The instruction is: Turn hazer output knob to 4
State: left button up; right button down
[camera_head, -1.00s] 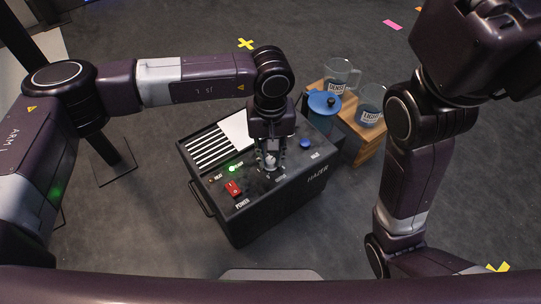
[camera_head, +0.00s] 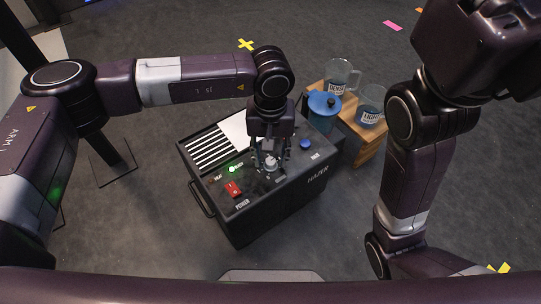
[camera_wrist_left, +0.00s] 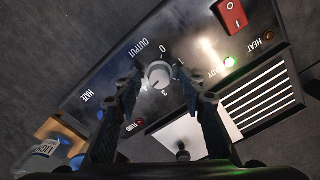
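The black hazer box (camera_head: 255,215) stands on the floor with its control panel facing up. Its pale round output knob (camera_wrist_left: 158,74) shows in the left wrist view, with OUTPUT and numbers including 0, 1 and 3 around it. I cannot read for certain which number the knob's mark points at. My left gripper (camera_head: 268,165) is over the panel at the knob; in the left wrist view its fingers (camera_wrist_left: 163,92) stand open on either side of the knob, with gaps. My right arm comes down at the right; its gripper is out of view.
The panel also has a red power switch (camera_head: 233,188), a lit green lamp (camera_head: 232,169), a blue button (camera_head: 305,143) and a white-slatted vent (camera_head: 208,150).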

aim_at(271, 161)
pick_arm(q)
notch_tip(271, 161, up, 12)
dwell(0.7)
jog(key=shift+s, duration=0.1)
dwell(0.3)
